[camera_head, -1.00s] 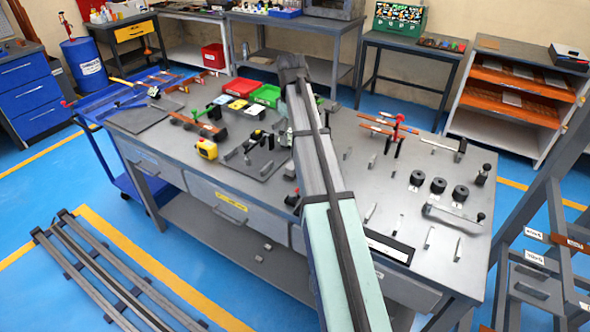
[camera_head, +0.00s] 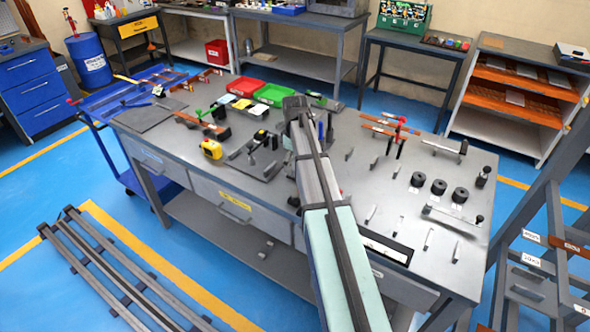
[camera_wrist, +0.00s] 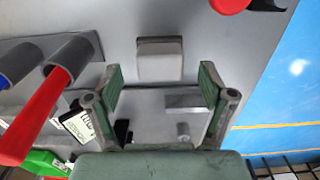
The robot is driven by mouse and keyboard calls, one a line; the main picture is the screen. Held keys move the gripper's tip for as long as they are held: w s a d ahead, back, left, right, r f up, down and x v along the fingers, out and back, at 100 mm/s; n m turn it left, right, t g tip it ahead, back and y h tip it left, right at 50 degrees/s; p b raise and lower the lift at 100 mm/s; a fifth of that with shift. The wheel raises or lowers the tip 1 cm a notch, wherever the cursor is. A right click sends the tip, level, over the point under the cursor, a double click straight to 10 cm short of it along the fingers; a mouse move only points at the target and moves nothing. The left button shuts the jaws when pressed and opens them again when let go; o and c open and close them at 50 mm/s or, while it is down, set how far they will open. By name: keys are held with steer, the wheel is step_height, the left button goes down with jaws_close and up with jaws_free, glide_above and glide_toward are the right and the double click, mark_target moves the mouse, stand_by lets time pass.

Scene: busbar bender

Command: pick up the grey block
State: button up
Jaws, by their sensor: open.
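A pale grey block (camera_wrist: 160,62) with a darker grey top strip lies on the grey bench surface in the wrist view. It sits just beyond and between the fingertips of my gripper (camera_wrist: 160,78). My gripper's green-padded fingers are spread apart, with a gap to the block on each side and nothing held. A second, flatter grey piece (camera_wrist: 184,101) shows nearer, between the fingers. In the head view my arm reaches over the grey workbench (camera_head: 330,190). It hides the gripper and the block there.
Red-handled (camera_wrist: 40,120) and blue-handled tools lie close left of my gripper in the wrist view. The bench edge and blue floor are to the right. In the head view, a yellow tape measure (camera_head: 211,149), red bin (camera_head: 245,87) and green bin (camera_head: 271,95) stand left of my arm.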

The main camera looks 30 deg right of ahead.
steer(key=shift+f, duration=1.1)
steer(key=c, duration=1.3)
steer(key=shift+o, duration=0.2)
steer(key=shift+r, duration=0.15)
step_height(320, 180, up, 20)
steer(key=b, duration=0.3)
steer(key=shift+o, duration=0.7)
